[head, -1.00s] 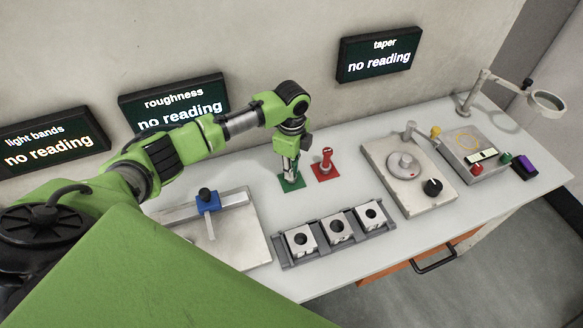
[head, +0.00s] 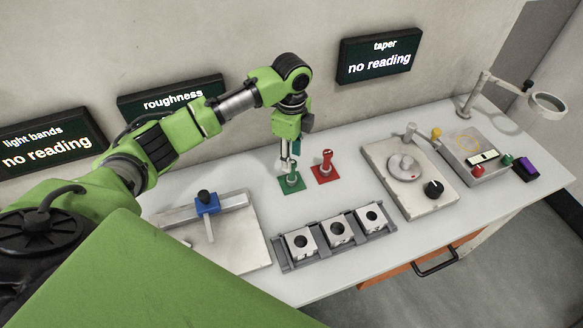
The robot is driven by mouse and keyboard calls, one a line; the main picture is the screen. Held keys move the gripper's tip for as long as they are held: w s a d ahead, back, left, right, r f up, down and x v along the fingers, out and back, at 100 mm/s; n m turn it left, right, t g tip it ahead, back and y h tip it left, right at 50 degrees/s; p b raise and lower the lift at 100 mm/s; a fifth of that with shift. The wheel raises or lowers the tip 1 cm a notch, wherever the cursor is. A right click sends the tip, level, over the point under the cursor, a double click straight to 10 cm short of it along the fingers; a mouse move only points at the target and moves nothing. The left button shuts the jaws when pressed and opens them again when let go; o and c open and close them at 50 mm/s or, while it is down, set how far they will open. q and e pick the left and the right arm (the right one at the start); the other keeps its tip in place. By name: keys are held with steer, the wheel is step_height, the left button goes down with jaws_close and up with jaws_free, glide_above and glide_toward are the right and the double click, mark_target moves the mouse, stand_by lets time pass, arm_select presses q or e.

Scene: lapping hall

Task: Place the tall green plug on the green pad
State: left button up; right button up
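The green plug (head: 292,178) stands upright on the green pad (head: 299,186), its lower part showing below my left gripper. My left gripper (head: 288,167) points down just above the pad, around or just over the plug's top. Its fingers look apart, and they hide the plug's upper end. My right gripper is not in view.
A red plug (head: 326,161) stands on a red pad (head: 318,176) close to the right. A grey rack (head: 287,265) with three metal blocks lies in front. A flat plate with a blue clamp (head: 207,203) is at left, a lapping plate (head: 419,198) at right.

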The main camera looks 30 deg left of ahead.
arm_select(q)
step_height(320, 180, up, 5)
steer(key=shift+r, duration=0.15)
stand_by(0.6)
